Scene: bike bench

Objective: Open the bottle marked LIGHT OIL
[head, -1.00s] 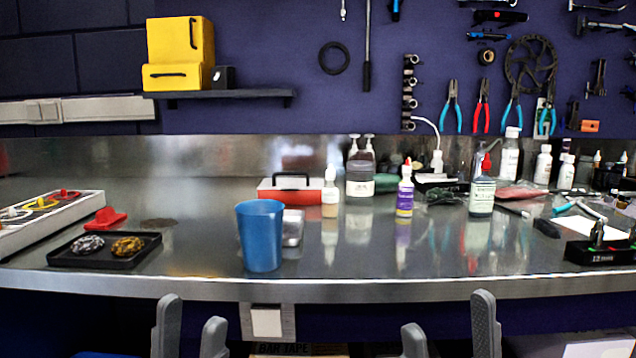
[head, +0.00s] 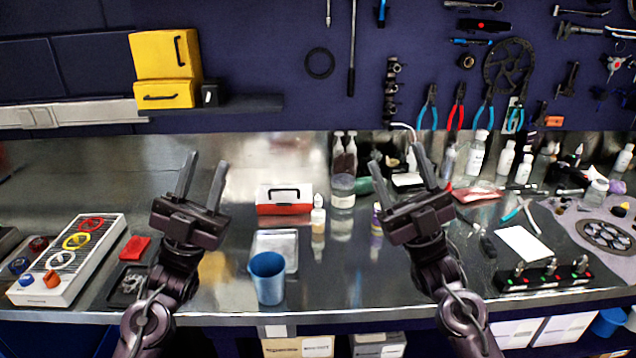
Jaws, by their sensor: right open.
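I cannot read LIGHT OIL on any label. A small bottle with a pale cap (head: 318,215) stands upright in the middle of the bench. A purple-labelled bottle (head: 377,220) stands right of it, partly hidden by my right gripper. My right gripper (head: 400,160) is open and empty, raised in front of the bottles. The red-capped bottle from the earlier view is not visible and may be behind this gripper. My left gripper (head: 206,162) is open and empty above the left part of the bench, apart from the bottles.
A blue cup (head: 267,278) stands near the front edge, with a metal tray (head: 275,243) behind it. A red and white box (head: 284,199) sits behind. White bottles (head: 478,152) and tools crowd the right. A switch panel (head: 72,258) lies left.

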